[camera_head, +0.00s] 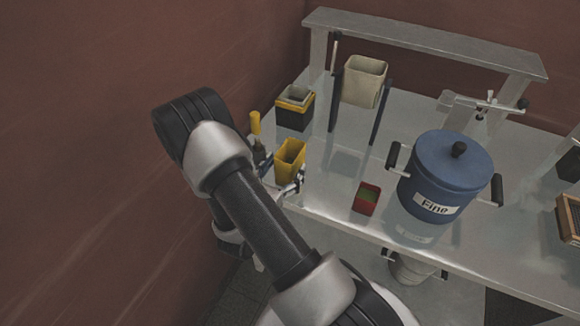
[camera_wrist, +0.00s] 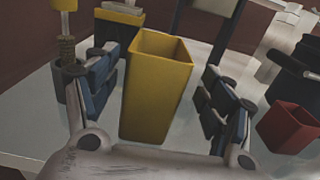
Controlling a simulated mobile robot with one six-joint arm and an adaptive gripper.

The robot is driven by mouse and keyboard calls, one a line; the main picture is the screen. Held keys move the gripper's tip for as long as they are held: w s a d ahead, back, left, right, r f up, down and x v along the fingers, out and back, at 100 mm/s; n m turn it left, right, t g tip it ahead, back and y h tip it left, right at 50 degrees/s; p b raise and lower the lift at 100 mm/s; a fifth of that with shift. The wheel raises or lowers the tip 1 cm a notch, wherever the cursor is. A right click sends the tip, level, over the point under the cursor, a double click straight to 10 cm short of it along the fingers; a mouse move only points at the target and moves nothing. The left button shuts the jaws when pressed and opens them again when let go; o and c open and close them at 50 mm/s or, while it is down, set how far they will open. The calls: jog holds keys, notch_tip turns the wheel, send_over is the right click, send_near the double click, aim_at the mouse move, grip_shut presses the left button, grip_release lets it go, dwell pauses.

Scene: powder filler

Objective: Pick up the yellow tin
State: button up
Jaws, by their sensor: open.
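The yellow tin (camera_head: 290,158) is a tall, square, open-topped container standing upright on the metal bench near its left front edge. In the wrist view the yellow tin (camera_wrist: 157,88) stands in the middle, between the two fingers. My gripper (camera_head: 281,174) is at the tin in the head view, partly hidden by the tin and my arm. In the wrist view my gripper (camera_wrist: 160,105) is open, one finger on each side of the tin, with visible gaps on both sides.
A yellow-handled tool (camera_head: 255,124) stands close to the left finger. A black-and-yellow box (camera_head: 295,112) and a cream container (camera_head: 364,82) are behind. A small red tin (camera_head: 367,198) and a blue pot (camera_head: 443,172) labelled "Fine" stand to the right.

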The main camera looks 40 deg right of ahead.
aim_at(297, 146)
jog(key=b+x, duration=0.1)
jog(key=x, duration=0.3)
jog(key=shift+w+d+f, duration=0.15)
jog(key=shift+w+d, duration=0.15)
jog(key=shift+c, duration=0.6)
jog(key=c, duration=1.1)
